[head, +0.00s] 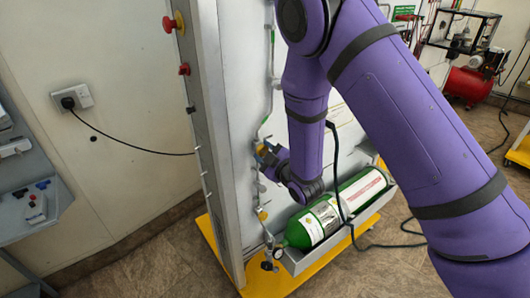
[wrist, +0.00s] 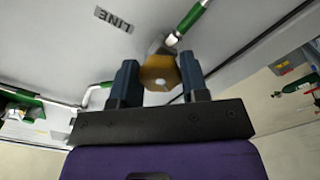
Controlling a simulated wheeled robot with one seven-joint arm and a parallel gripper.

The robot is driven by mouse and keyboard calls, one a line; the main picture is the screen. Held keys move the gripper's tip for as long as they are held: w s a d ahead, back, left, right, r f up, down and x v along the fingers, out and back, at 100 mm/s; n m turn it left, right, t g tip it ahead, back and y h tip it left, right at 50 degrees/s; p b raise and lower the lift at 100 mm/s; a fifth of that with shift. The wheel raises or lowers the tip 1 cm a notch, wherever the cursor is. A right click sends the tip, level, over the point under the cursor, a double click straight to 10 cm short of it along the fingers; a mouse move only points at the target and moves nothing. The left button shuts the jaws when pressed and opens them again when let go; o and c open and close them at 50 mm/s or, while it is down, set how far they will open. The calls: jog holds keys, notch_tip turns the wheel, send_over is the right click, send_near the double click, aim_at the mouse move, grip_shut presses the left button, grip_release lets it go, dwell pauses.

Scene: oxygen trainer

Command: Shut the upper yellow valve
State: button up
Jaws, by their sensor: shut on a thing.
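The upper yellow valve (wrist: 160,72) is between the two dark blue fingers of my gripper (wrist: 158,80) in the wrist view. Its yellow-brown knob sits on the pipe at the white panel (wrist: 130,50). My gripper is shut on this knob. In the head view my gripper (head: 263,153) is at the panel's face, and my purple arm hides part of it. A lower yellow valve (head: 262,215) shows on the pipe below. The valve's turn position cannot be told.
A green cylinder (head: 328,213) lies in a grey tray on the yellow base (head: 275,280), below my arm. A black cable runs to a wall socket (head: 72,97). A red compressor (head: 466,84) stands at the back right.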

jog(key=m, duration=0.5)
jog(key=shift+m, duration=0.3)
jog(key=m, duration=0.6)
jog(key=shift+s+f, duration=0.1)
jog(key=shift+a, duration=0.1)
jog(key=o, duration=0.9)
jog(key=shift+o, duration=0.2)
jog(key=v, duration=1.1)
